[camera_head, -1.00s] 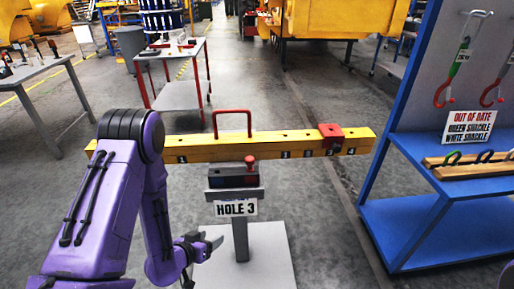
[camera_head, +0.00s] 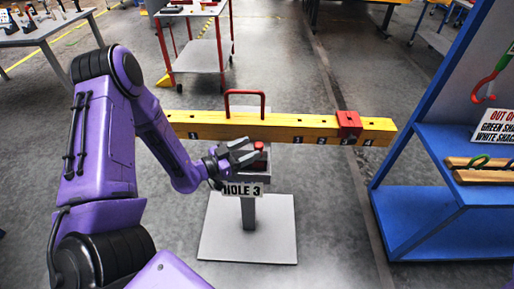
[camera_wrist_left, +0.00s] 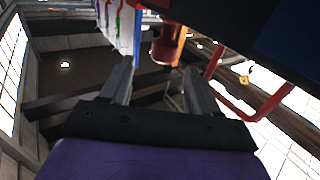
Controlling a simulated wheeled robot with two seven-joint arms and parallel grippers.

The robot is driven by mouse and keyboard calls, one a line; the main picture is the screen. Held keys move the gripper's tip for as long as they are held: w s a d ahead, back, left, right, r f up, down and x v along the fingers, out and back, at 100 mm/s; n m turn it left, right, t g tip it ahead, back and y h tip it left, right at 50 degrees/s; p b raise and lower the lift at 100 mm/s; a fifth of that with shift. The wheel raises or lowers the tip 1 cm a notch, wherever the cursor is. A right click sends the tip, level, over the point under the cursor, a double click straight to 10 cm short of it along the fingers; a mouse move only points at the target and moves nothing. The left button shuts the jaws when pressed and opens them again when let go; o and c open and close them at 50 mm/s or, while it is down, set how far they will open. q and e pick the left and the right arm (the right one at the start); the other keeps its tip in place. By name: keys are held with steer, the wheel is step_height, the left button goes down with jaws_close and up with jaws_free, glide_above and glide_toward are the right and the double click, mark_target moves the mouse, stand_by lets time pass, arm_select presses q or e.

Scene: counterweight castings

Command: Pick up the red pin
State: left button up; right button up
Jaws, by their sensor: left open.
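The red pin (camera_head: 259,147) stands upright in the dark holder on top of the post, its head showing just past my left gripper. It also shows in the left wrist view (camera_wrist_left: 166,47), ahead of the fingers and roughly between their lines. My left gripper (camera_head: 248,154) is open and empty, right beside the pin on its left. In the left wrist view its two fingers (camera_wrist_left: 157,72) are spread apart, with the pin beyond their tips. The "HOLE 3" sign (camera_head: 243,190) hangs on the post below the gripper. My right gripper is not in view.
A yellow beam (camera_head: 300,128) with numbered holes, a red handle (camera_head: 229,98) and a red block (camera_head: 349,123) runs just behind the holder. A blue shelf (camera_head: 420,215) stands at the right. The floor around the white base plate (camera_head: 225,240) is clear.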

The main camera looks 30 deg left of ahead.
mark_target(255, 146)
arm_select(q)
steer(key=x, duration=0.3)
steer(key=f+x, duration=0.1)
steer(key=x, duration=0.1)
steer(key=shift+w+a+f, duration=0.1)
steer(key=shift+w+a, duration=0.05)
steer(key=shift+w, duration=0.15)
steer(key=shift+s+r, duration=0.2)
steer(key=shift+s, duration=0.1)
steer(key=shift+s+r, duration=0.1)
steer(key=shift+s, duration=0.1)
steer(key=c, duration=1)
steer(key=shift+w, duration=0.1)
jaws_close()
